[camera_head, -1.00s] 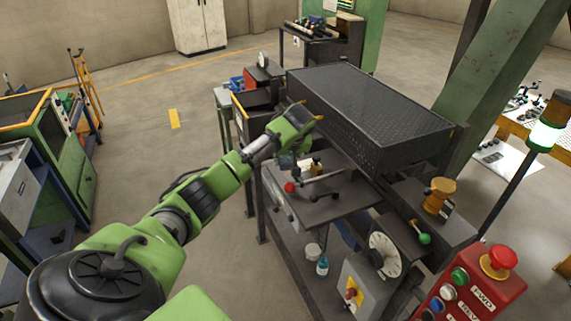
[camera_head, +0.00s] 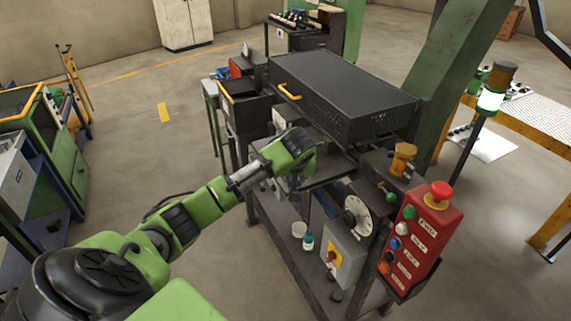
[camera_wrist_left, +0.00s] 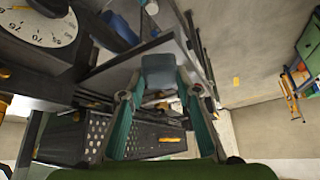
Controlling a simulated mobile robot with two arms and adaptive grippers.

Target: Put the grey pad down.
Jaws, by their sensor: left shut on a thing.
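My left gripper (camera_wrist_left: 160,98) is shut on a grey-blue pad (camera_wrist_left: 160,72), seen between its two fingertips in the left wrist view. In the head view the left gripper (camera_head: 298,160) is over the front of the dark metal bench (camera_head: 334,166), in front of the perforated black furnace. The pad cannot be made out there, hidden by the gripper and arm. In the wrist view the pad overlaps the grey bench plate (camera_wrist_left: 115,74); whether it touches the plate cannot be told. My right gripper is not in view.
The black furnace housing (camera_head: 345,90) with a yellow handle (camera_head: 289,91) stands behind the gripper. A dial box (camera_head: 352,218), a red button panel (camera_head: 415,235) and a yellow knob (camera_head: 403,158) crowd the right. A white cup (camera_head: 299,229) and bottle (camera_head: 308,241) stand on the lower shelf.

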